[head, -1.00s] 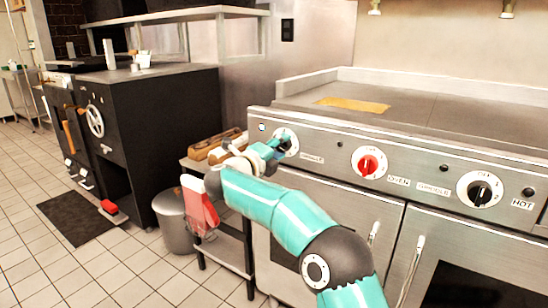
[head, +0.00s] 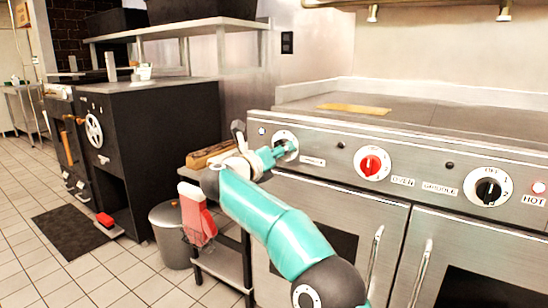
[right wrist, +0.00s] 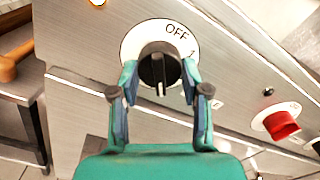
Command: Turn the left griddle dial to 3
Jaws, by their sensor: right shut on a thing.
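The left griddle dial is a black knob on a round white plate at the left end of the steel front panel; the plate (head: 276,135) shows in the head view. In the right wrist view the knob (right wrist: 158,64) sits between the fingers of my right gripper (right wrist: 160,78), which is shut on it. "OFF" and "1" are readable at the plate's upper right. A pale line on the knob points toward the bottom of that picture. The other numbers are hidden. In the head view my right gripper (head: 280,152) covers most of the knob. My left gripper is not in view.
A red oven dial (head: 371,164) and another black griddle dial (head: 488,187) are further right on the panel. Oven door handles (head: 375,258) project below. A small side table (head: 222,262) and a grey bin (head: 168,235) stand left. The tiled floor beyond is partly open.

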